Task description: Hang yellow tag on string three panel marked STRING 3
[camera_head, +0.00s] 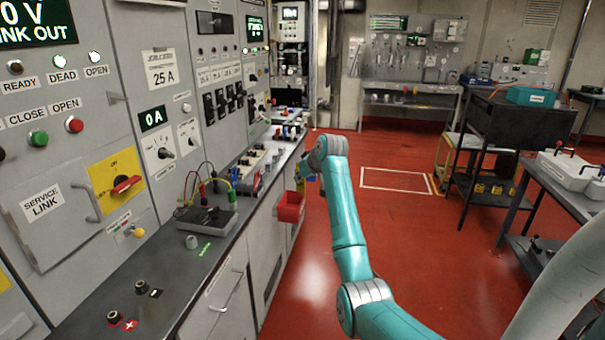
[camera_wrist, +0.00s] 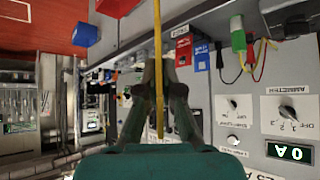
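A thin yellow strip, which looks like the yellow tag seen edge-on (camera_wrist: 158,50), runs between the two dark fingers of my gripper (camera_wrist: 161,100) in the wrist view. The fingers are close together on either side of it and appear to hold it. In the head view my gripper is mostly hidden behind my teal arm, and a small bit of yellow (camera_head: 299,186) shows beside the wrist, above a red bin (camera_head: 291,207). I cannot read a STRING 3 marking on any panel in either view.
Grey cabinets with meters, switches and a yellow switch plate (camera_head: 116,180) line the left. A narrow counter (camera_head: 151,280) holds a black instrument (camera_head: 207,218) with leads. A blue bin (camera_wrist: 86,35) is near the red one. The red floor (camera_head: 300,285) is open; black carts stand right.

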